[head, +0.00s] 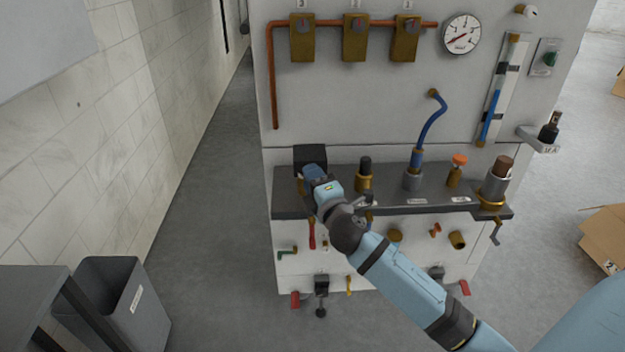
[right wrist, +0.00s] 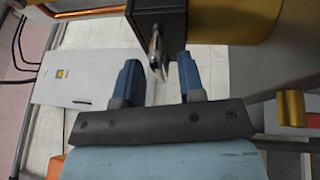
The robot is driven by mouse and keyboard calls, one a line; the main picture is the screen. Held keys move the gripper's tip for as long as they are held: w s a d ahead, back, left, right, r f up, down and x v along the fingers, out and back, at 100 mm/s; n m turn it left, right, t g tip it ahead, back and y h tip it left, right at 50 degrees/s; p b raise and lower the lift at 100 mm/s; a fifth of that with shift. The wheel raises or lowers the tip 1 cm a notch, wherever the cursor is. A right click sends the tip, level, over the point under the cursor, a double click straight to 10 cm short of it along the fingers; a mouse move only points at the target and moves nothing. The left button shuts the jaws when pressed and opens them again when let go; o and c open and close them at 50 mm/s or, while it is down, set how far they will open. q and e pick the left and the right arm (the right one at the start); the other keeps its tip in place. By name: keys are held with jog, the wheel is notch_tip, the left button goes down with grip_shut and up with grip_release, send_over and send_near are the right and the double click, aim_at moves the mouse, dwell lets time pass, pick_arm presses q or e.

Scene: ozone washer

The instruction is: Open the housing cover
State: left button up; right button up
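A black box (head: 310,155), which appears to be the housing, stands at the left end of the dark shelf. Its front and lower part are mostly hidden behind my right gripper (head: 312,174). In the right wrist view the dark box (right wrist: 160,17) is at the top, with a thin metal piece (right wrist: 156,52) sticking down from it. My right gripper (right wrist: 157,64) is open there, its two blue fingers apart on either side of the metal piece. I cannot tell whether they touch it. No lifted cover shows. My left gripper is not in view.
The dark shelf (head: 400,198) carries a brass valve (head: 364,176), a blue hose (head: 430,120) and an orange-topped fitting (head: 456,170). Several handles and fittings stick out below it. A grey bin (head: 140,310) stands at lower left and a cardboard box (head: 607,235) at right.

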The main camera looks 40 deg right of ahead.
grip_shut()
